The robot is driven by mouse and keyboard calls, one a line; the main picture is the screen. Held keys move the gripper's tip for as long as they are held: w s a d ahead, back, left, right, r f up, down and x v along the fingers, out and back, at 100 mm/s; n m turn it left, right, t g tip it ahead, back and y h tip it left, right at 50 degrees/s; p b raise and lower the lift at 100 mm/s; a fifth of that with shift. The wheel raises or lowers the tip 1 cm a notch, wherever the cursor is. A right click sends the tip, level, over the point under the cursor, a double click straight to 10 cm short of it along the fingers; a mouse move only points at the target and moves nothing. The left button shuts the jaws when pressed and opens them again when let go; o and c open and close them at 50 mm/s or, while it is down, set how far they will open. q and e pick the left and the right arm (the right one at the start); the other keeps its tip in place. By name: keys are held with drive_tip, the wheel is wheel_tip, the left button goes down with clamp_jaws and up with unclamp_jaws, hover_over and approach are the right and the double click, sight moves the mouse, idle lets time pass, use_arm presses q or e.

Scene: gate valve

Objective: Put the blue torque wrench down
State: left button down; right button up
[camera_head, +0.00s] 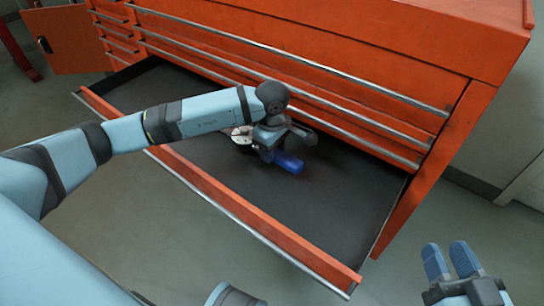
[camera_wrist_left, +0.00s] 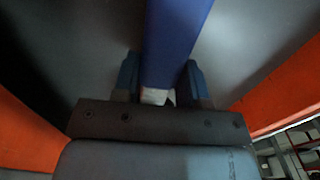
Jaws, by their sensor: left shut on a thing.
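The blue torque wrench (camera_head: 289,163) is in my left gripper (camera_head: 279,146), low inside the open drawer (camera_head: 345,190). In the left wrist view its blue handle (camera_wrist_left: 172,40) runs up between the two fingers of my left gripper (camera_wrist_left: 160,82), which are shut on it. In the head view the gripper hides much of the wrench, and I cannot tell whether the wrench touches the drawer floor. My right gripper (camera_head: 448,257) is empty at the lower right, outside the drawer, with its fingers apart.
A round white-faced part with some red (camera_head: 243,137) shows beside my left gripper in the drawer. The orange tool chest (camera_head: 380,50) rises behind, with closed drawers above. Most of the dark drawer floor is bare. The drawer's orange front (camera_head: 220,195) forms a raised edge.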

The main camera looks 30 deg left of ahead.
use_arm(q)
drive_tip(key=shift+f, duration=1)
drive_tip(key=shift+r, duration=0.1)
drive_tip(key=c, duration=1.1)
unclamp_jaws()
drive_tip(key=shift+f, duration=0.2)
drive_tip(key=o, duration=0.4)
drive_tip(key=shift+o, duration=0.2)
use_arm(e)
drive_tip(key=shift+w+d+r+n, duration=0.2)
drive_tip(key=shift+w+n, duration=0.05)
drive_tip(key=shift+n, duration=0.15)
